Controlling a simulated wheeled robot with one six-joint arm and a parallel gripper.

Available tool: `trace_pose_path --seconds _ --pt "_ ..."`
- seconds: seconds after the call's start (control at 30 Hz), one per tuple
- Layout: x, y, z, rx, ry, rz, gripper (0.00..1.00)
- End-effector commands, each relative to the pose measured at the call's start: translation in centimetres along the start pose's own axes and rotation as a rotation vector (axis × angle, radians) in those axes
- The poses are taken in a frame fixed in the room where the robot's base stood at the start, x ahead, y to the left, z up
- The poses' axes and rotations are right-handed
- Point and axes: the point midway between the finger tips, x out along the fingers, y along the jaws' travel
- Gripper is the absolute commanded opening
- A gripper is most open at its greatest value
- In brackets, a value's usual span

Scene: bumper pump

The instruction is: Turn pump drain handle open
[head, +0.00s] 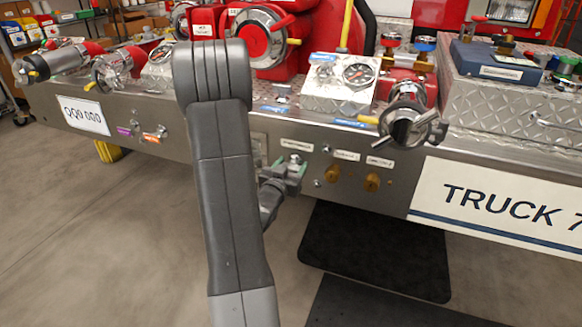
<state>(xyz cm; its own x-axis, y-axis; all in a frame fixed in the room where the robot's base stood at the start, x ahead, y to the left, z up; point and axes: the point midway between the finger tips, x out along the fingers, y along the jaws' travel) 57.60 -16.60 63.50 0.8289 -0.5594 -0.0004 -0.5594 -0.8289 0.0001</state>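The bumper panel (315,185) carries a row of small controls under printed labels. A small silver handle (295,159) sits below the leftmost label (297,144) of this row; the label is too small to read, so I cannot tell for sure that it is the pump drain handle. My gripper (290,168), with green-edged fingertips, is at this handle, close to the panel. Its fingers stand apart, one on each side of the handle's lower part. Whether they touch it is hard to see. My arm hides the panel to the left.
Two brass fittings (371,182) sit to the right under their own labels. A silver capped outlet (408,125) juts out above them. Purple and orange pulls (154,134) are on the left. A gauge box (341,85) stands on top. A dark mat (375,250) lies on the open floor below.

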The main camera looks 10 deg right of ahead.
Motion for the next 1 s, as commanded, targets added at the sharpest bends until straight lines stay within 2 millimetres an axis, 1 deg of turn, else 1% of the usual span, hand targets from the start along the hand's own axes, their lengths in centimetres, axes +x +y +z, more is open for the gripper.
trace_pose_path --seconds 0.27,0.47,0.67,1.0 --pt "-0.02 0.0 -0.01 -0.013 0.0 0.0 0.35" --pt "-0.03 -0.05 -0.04 -0.083 0.0 0.001 0.35" --pt "-0.03 -0.13 -0.09 -0.226 0.0 0.001 0.35" --pt "-0.03 -0.32 -0.04 -0.546 -0.001 0.0 0.35"
